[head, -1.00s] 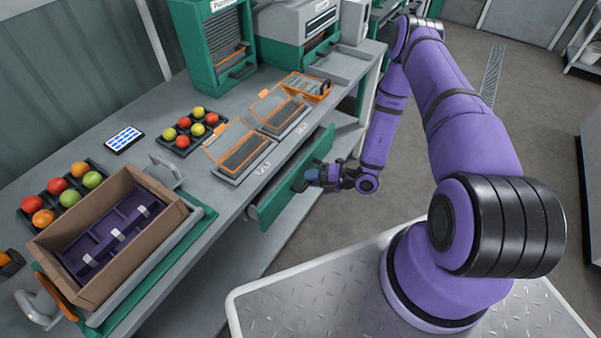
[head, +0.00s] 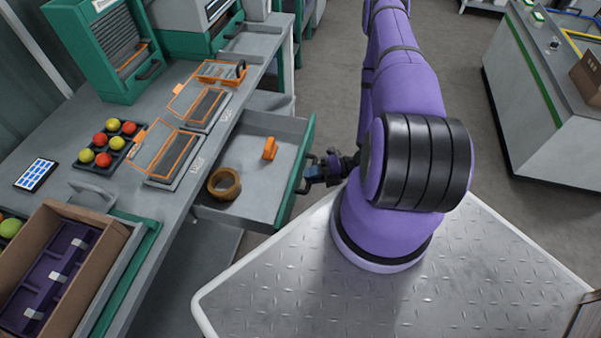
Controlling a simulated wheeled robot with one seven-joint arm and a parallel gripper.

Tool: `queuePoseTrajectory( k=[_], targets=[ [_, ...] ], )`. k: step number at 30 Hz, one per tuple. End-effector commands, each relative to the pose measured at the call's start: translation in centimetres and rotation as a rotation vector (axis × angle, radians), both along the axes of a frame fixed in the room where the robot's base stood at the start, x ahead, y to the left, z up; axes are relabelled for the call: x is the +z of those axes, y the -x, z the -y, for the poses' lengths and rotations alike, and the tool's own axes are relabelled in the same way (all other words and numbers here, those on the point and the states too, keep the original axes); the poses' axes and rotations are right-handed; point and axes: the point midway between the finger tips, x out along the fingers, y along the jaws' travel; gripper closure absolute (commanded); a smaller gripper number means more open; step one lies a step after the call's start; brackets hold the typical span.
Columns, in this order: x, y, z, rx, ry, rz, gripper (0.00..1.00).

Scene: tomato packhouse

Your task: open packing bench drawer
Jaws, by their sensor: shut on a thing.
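The packing bench drawer (head: 238,205) stands pulled well out from under the grey packing bench (head: 150,205), with its green front (head: 297,172) facing my base. Inside lie a brown ring-shaped roll (head: 224,184) and a small orange item (head: 269,149). My gripper (head: 312,174) is at the outer face of the green front, shut on the drawer handle (head: 307,178). The handle is mostly hidden by the fingers.
On the bench are a brown carton (head: 45,285) with a purple insert, a tray of tomatoes (head: 104,150), a tablet (head: 35,174) and orange-framed flaps (head: 172,155). My base's plate lies close to the drawer front. Grey floor is clear behind my arm.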

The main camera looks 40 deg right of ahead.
Motion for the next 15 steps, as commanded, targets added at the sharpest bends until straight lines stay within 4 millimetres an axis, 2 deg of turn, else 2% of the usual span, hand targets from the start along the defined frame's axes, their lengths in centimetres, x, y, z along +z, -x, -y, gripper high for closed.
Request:
queuePoseTrajectory(
  k=[14,15],
  targets=[
    [-0.02,0.34,0.33,-0.001,0.001,0.0,1.0],
    [-0.02,0.33,0.34,-0.001,0.001,0.0,0.72]
  ],
)
